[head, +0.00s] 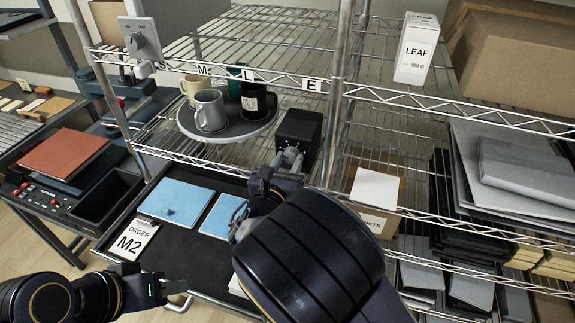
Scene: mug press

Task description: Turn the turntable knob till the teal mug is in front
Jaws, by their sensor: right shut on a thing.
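The round grey turntable (240,135) sits on the wire shelf and carries a cream mug (191,88) at the left, a grey mug (210,112) at the front, a black mug (254,102) at the right and the teal mug (235,79). The teal mug is at the back, partly hidden by the shelf's label rail. A black box (300,131) stands right of the turntable. My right gripper (290,158) is shut at the box's front; the knob itself is hidden by the fingers. My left gripper (174,287) is low at the left, apart from everything; its jaw opening is unclear.
A shelf post (340,75) rises just right of the black box. Below, a black tray holds blue sheets (174,202) and an M2 order clipboard (133,238). A white LEAF box (416,50) stands on the upper right shelf. A red-brown pad (63,153) lies on the left bench.

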